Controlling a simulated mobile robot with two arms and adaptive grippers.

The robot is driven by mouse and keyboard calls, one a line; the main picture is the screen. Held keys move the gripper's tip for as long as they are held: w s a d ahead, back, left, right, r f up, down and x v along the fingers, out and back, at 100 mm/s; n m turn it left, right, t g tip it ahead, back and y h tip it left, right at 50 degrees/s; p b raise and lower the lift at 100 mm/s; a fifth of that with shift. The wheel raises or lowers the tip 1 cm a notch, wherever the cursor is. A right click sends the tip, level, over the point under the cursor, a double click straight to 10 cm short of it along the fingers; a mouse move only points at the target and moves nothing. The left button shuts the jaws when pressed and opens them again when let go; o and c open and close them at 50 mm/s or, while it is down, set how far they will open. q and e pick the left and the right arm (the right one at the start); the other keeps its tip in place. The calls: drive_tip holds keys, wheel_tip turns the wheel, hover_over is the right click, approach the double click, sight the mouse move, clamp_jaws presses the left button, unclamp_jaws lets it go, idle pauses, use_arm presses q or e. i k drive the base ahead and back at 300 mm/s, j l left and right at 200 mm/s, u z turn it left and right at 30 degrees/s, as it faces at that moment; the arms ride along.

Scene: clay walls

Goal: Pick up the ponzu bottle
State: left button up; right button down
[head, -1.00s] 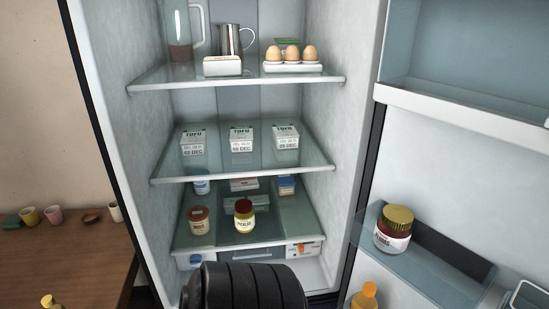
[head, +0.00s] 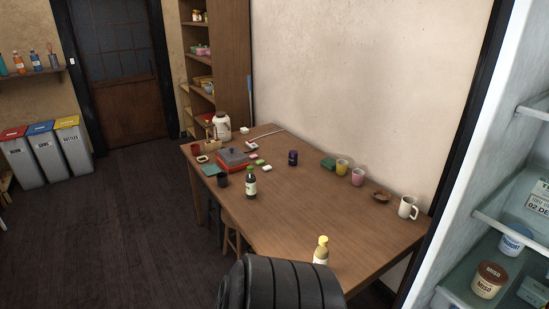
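Two bottles stand upright on the wooden table (head: 330,215). One is a dark bottle with a green cap and pale label (head: 251,183), near the table's left edge. The other is a pale bottle with a yellow cap (head: 321,252), at the near edge, its lower part hidden behind a black ribbed part of mine. Neither label is readable, so I cannot tell which is the ponzu bottle. Neither of my grippers is in view.
The table also holds a red-and-grey box (head: 232,160), a white jug (head: 222,126), a dark jar (head: 293,158) and several cups. The open fridge (head: 465,200) stands at the right, with a miso tub (head: 489,281). Floor (head: 130,220) is clear at the left.

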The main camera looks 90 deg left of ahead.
sight(250, 180)
drive_tip(key=u, duration=2.95)
drive_tip(key=i+j, duration=0.45)
drive_tip(key=i, duration=0.2)
drive_tip(key=i+j+z, duration=0.1)
drive_tip(key=i+j, duration=0.4)
drive_tip(key=i, duration=0.2)
